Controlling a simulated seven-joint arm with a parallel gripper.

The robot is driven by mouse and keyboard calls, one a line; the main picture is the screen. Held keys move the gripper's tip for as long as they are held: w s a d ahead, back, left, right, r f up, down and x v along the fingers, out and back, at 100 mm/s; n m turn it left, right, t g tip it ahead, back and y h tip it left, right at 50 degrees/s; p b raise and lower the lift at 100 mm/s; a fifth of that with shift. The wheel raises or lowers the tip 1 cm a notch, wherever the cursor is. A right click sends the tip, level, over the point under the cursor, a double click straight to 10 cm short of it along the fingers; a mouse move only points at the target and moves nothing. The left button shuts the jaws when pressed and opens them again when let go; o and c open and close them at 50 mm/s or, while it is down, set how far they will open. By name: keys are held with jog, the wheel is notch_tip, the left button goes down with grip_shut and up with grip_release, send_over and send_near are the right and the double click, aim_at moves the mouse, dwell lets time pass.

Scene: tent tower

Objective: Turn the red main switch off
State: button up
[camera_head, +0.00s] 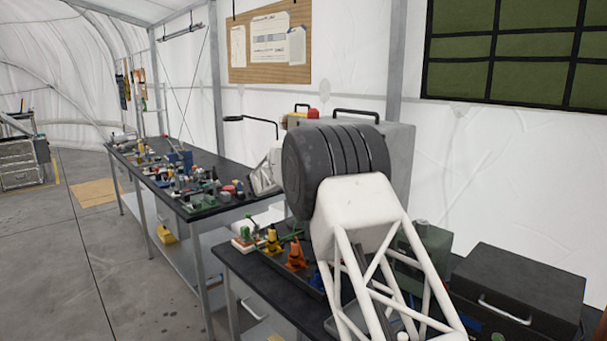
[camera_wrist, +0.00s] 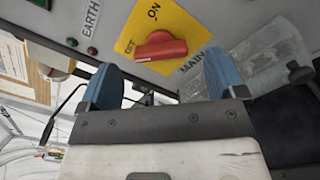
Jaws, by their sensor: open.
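The red main switch (camera_wrist: 160,46) is a rotary handle on a yellow plate (camera_wrist: 172,20) in the wrist view. The plate carries the word ON near its upper corner and a partly hidden label to the left of the handle. A MAIN label is beside the plate. My gripper (camera_wrist: 160,72) is open, with blue fingertips to the left and right of the handle and just below it in the picture. No contact with the handle is visible. In the head view my arm hides the gripper, and I cannot make out the switch.
A grey cabinet (camera_head: 402,150) stands behind my arm. A black case (camera_head: 517,290) and a green box (camera_head: 427,245) are on the near bench. A cluttered long bench (camera_head: 240,206) runs left; the floor (camera_head: 130,285) beside it is open.

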jog(key=shift+v, duration=2.85)
jog(key=s+d+r+m+g+y, duration=0.1)
jog(key=s+d+r+m+g, duration=0.15)
jog(key=s+d, duration=0.5)
jog(key=s+d+r+m+g, duration=0.2)
jog(key=s+d+r+g, duration=0.1)
jog(key=s+d, duration=0.45)
jog(key=s+d+r+m+g+y, duration=0.15)
jog(key=s+d, duration=0.35)
jog(key=s, duration=0.5)
jog(key=s+d+m+g+y, duration=0.25)
jog(key=s+d, duration=0.35)
jog(key=s, duration=0.3)
jog(key=s+d+f+m+y, duration=0.1)
jog(key=s+f+m+y, duration=0.1)
jog(key=s, duration=1.2)
jog(key=s+d+f+m+y, duration=0.1)
jog(key=s+f+m+y, duration=0.2)
jog(key=s, duration=1.1)
jog(key=s+f+m+y, duration=0.2)
jog(key=s+f+m, duration=0.3)
jog(key=s, duration=0.9)
jog(key=shift+d+f+g+y, duration=0.35)
jog(key=shift+d+f+y, duration=0.05)
jog(key=shift+f, duration=0.5)
